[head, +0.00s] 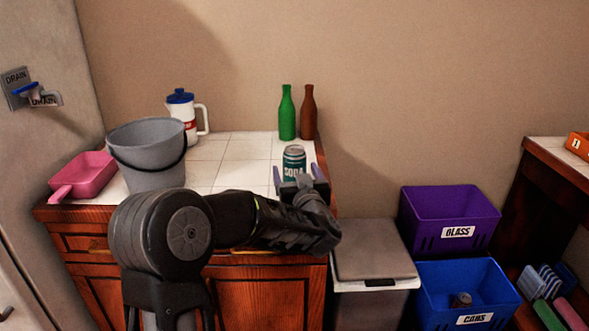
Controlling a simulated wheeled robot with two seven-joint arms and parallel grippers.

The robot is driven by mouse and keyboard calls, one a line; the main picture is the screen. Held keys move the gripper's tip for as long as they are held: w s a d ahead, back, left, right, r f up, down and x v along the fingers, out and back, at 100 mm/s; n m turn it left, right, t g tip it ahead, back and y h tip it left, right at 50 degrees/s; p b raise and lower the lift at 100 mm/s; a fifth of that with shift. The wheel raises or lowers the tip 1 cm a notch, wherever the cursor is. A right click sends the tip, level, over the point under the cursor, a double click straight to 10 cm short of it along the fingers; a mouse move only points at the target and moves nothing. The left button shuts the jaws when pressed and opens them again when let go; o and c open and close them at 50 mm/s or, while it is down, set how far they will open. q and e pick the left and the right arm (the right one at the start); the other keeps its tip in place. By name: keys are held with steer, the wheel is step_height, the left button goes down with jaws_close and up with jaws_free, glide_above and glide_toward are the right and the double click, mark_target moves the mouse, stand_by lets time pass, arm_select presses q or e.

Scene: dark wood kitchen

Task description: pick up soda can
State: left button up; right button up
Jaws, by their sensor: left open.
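A teal soda can (294,161) with a silver top stands upright on the white tiled counter (215,176), near its right end. My left arm comes in from the lower left, and my left gripper (296,175) is open at the can. One finger shows on each side of the can's lower part. The can's base is hidden behind the gripper, and I cannot tell whether the fingers touch it. My right gripper does not show.
A green bottle (287,115) and a brown bottle (308,114) stand behind the can. A grey bucket (150,157), a white jug (181,108) and a pink dustpan (84,176) are to the left. A grey bin (373,252), purple crate (449,213) and blue crate (465,291) stand right.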

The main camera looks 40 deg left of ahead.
arm_select(q)
steer(key=shift+x, duration=2.65)
steer(key=shift+f, duration=0.15)
steer(key=c, duration=1.6)
steer(key=shift+r+p, duration=0.95)
steer(key=shift+r, duration=4.05)
